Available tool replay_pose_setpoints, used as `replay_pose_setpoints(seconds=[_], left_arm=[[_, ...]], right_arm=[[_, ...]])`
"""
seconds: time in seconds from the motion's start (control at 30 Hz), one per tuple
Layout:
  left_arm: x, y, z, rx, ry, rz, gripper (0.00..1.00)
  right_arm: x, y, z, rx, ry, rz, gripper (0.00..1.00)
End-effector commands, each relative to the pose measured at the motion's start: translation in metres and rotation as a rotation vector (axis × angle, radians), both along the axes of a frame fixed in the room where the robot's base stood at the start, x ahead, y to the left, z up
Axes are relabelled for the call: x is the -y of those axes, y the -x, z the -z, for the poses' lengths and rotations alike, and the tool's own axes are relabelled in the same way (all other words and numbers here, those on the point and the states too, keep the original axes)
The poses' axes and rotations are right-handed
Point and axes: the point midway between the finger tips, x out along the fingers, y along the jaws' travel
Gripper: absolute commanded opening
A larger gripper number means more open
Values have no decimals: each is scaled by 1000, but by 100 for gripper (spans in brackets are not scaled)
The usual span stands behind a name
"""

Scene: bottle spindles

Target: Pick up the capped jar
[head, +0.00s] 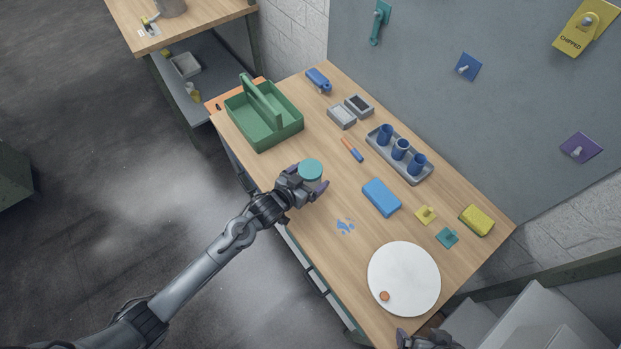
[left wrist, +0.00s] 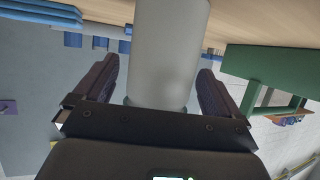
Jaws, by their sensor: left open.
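The capped jar shows in the head view as a round teal cap (head: 311,169) at the near-left edge area of the wooden table. In the left wrist view its pale grey cylindrical body (left wrist: 168,55) stands between the two dark fingers. My left gripper (head: 312,188) is open around the jar, one finger on each side, with a gap visible beside the body. The jar's lower body is hidden by the gripper in the head view. Part of my right gripper (head: 425,340) shows at the bottom edge of the head view; its fingers are not clear.
A green caddy (head: 263,135) stands left of the jar. A blue block (head: 381,197), a grey tray (head: 412,174) with blue cups, and a screwdriver-like tool (head: 352,150) lie beyond it. A white round plate (head: 404,278) lies at the lower right. Blue marks (head: 345,227) are on the table.

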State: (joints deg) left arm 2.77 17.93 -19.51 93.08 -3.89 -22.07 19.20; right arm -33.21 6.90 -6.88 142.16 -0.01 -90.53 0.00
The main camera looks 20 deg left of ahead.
Motion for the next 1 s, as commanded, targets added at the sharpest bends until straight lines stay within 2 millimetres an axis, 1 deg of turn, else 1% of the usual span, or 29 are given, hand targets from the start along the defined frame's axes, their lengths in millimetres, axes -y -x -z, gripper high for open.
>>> replay_pose_setpoints(seconds=[0.1, 0.33, 0.7, 0.77, 1.0], left_arm=[[2, -6, 3, 0, 0, 0, 98], [2, -6, 3, 0, 0, 0, 98], [2, -6, 3, 0, 0, 0, 41], [2, -6, 3, 0, 0, 0, 33], [2, -6, 1, 2, 1, 0, 33]], right_arm=[[0, 0, 1, 0, 0, 0, 100], [0, 0, 1, -1, 0, 0, 100], [0, 0, 1, -1, 0, 0, 100], [0, 0, 1, -1, 0, 0, 100], [0, 0, 1, -2, 0, 0, 100]])
